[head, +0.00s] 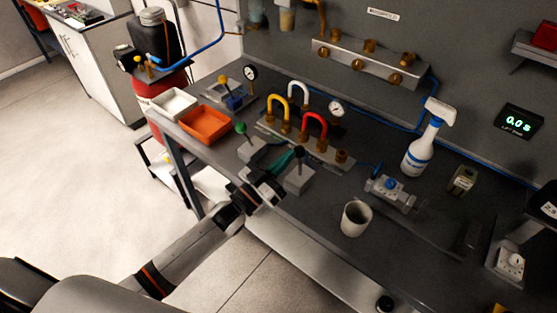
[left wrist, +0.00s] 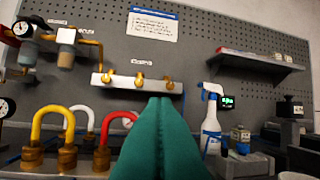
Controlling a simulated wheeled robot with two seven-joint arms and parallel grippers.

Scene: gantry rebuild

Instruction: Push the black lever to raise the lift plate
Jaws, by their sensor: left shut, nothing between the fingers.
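The black lever (head: 299,158) stands upright with a round black knob on a grey block near the bench's front edge. My left gripper (head: 292,155) has its green fingers shut and empty. Its fingertips are just left of the lever, close to the knob in the head view; I cannot tell whether they touch it. In the left wrist view the shut fingers (left wrist: 160,103) point toward the back panel and the lever does not show. I cannot pick out the lift plate with certainty. My right gripper is not in view.
A green-knobbed lever (head: 240,128) stands left of my gripper. Behind are yellow, white and red hoses (head: 315,121) on brass fittings. A white mug (head: 355,218) and a spray bottle (head: 419,150) stand to the right. A display (head: 517,121) reads 0.0 s.

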